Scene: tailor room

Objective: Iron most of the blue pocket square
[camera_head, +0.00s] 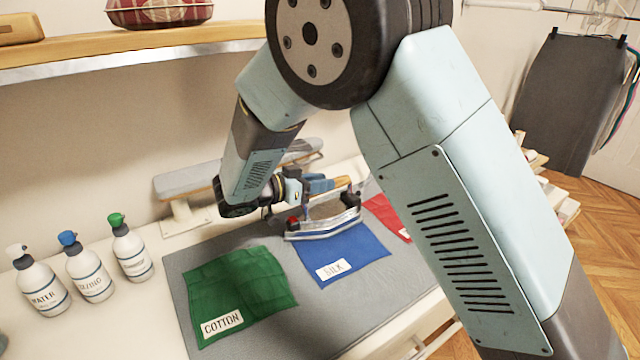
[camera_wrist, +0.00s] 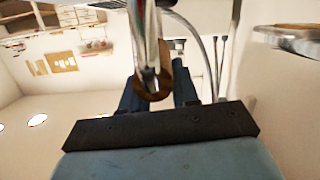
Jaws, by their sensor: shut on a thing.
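The blue pocket square (camera_head: 362,256) lies flat on the grey ironing mat (camera_head: 262,332), with a white SILK label at its lower left. A silver iron (camera_head: 325,228) rests on or just above the far part of the blue cloth and covers some of it. My gripper (camera_head: 318,184) is shut on the iron's handle. In the wrist view, my gripper's blue fingers (camera_wrist: 160,90) sit on either side of a brown, metal-ended part of the iron. Whether the iron's sole touches the cloth cannot be told.
A green COTTON cloth (camera_head: 238,288) lies left of the blue one, and a red cloth (camera_head: 388,214) lies to the right, partly behind my arm. Several spray bottles (camera_head: 130,250) stand at the left. A small sleeve board (camera_head: 195,182) stands behind the mat, below a wooden shelf (camera_head: 130,46).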

